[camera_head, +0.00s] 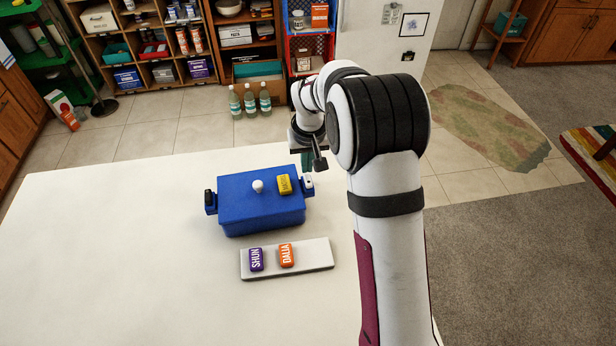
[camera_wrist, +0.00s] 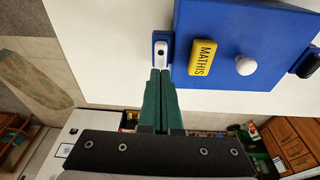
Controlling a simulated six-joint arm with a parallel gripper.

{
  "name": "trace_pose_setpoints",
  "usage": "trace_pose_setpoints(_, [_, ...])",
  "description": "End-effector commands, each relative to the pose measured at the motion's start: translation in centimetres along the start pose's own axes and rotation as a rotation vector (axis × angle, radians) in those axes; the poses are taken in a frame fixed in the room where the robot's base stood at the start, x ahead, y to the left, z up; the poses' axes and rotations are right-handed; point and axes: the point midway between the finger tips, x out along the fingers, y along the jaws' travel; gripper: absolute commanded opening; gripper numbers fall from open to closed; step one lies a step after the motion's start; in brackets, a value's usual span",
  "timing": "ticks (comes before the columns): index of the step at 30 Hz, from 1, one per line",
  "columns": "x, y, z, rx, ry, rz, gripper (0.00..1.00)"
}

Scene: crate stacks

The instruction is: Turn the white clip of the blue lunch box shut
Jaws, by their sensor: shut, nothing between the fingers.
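The blue lunch box (camera_head: 262,212) stands closed on the white table; its lid also fills the top of the wrist view (camera_wrist: 225,30). Its white clip (camera_head: 307,181) sits on a blue bracket on the box's right side. In the wrist view the white clip (camera_wrist: 161,54) is oblong, with a dark dot, and lies lengthwise along the box's side. My gripper (camera_wrist: 160,73) has green fingers pressed together and empty. Their tips are right beside the clip's near end; I cannot tell whether they touch. In the head view my gripper (camera_head: 307,160) is partly hidden by my arm.
The lid carries a white knob (camera_head: 258,186) and a yellow MATHIS tag (camera_head: 284,184). A black clip (camera_head: 209,197) is on the left side. A pale tray (camera_head: 318,255) in front holds a purple SHUN tag (camera_head: 256,260) and an orange DALIA tag (camera_head: 287,255). The table's left is clear.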

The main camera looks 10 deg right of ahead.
Motion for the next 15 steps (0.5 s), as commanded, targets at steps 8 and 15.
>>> trace_pose_setpoints(8, [0.36, 0.0, 0.08, 0.0, -0.001, 0.0, 0.0])
trace_pose_setpoints(15, [0.83, 0.0, 0.17, 0.0, -0.001, 0.0, 0.0])
